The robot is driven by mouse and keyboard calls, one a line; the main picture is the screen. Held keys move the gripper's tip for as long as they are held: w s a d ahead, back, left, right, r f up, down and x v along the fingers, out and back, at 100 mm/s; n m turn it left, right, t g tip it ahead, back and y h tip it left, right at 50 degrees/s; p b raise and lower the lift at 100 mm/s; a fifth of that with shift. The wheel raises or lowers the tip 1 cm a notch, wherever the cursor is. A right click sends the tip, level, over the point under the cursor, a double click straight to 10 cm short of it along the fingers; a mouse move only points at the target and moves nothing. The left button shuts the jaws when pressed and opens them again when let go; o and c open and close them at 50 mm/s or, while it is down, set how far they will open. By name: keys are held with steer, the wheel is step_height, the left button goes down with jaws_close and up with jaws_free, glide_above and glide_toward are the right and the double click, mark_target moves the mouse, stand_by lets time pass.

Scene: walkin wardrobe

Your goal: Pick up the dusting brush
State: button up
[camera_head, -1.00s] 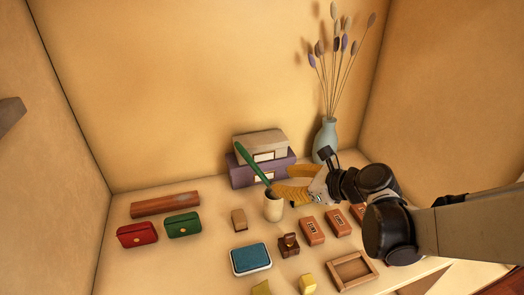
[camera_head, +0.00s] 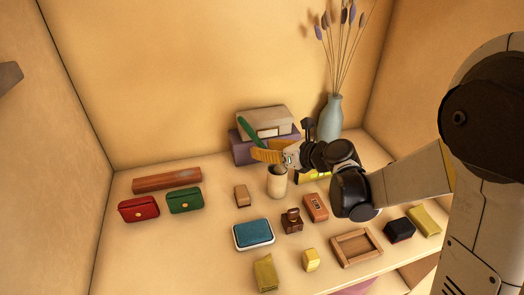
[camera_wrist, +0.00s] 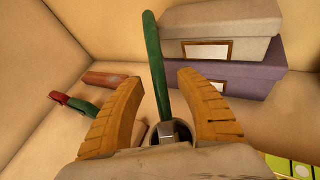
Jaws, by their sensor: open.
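The dusting brush (camera_head: 249,133) stands tilted in a small cream cup (camera_head: 277,182), its green handle leaning up to the left. In the wrist view the green handle (camera_wrist: 156,75) rises between my two orange fingers, and its lower end is inside the cup. My gripper (camera_head: 264,153) is open, with its fingers on either side of the handle just above the cup. It also shows in the wrist view (camera_wrist: 160,98), where gaps show between the handle and both fingers. The brush's lower end is mostly hidden in the cup.
Stacked grey and purple boxes (camera_head: 243,154) stand behind the cup, and a blue vase (camera_head: 330,118) of dried stems is right of them. Red (camera_head: 138,209) and green (camera_head: 185,200) pouches lie left. A blue-topped tin (camera_head: 253,233) and a wooden tray (camera_head: 355,247) lie in front.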

mark_target(253, 133)
steer(key=shift+w+a+f, duration=0.2)
steer(key=shift+w+a, duration=0.15)
steer(key=shift+a, duration=0.05)
steer(key=shift+d, duration=0.1)
jaws_close()
steer(key=shift+r, duration=0.1)
steer(key=shift+r, duration=0.1)
steer(key=shift+r, duration=0.3)
step_height(253, 133, up, 4)
steer(key=p, duration=0.2)
steer(key=shift+d+p, duration=0.1)
steer(key=shift+p, duration=0.2)
steer(key=s+d+r+p, duration=0.25)
steer(key=d+r, duration=0.35)
steer(key=d, duration=0.4)
steer(key=s+d+f+m+t+h+b, duration=0.2)
steer(key=s+d+f+m+t+h, duration=0.3)
steer(key=d, duration=0.3)
steer(key=w+a+r+n+g+y+p, duration=0.2)
steer(key=w+a+r+n+g+y, duration=0.3)
steer(key=a, duration=0.2)
steer(key=shift+p, duration=0.4)
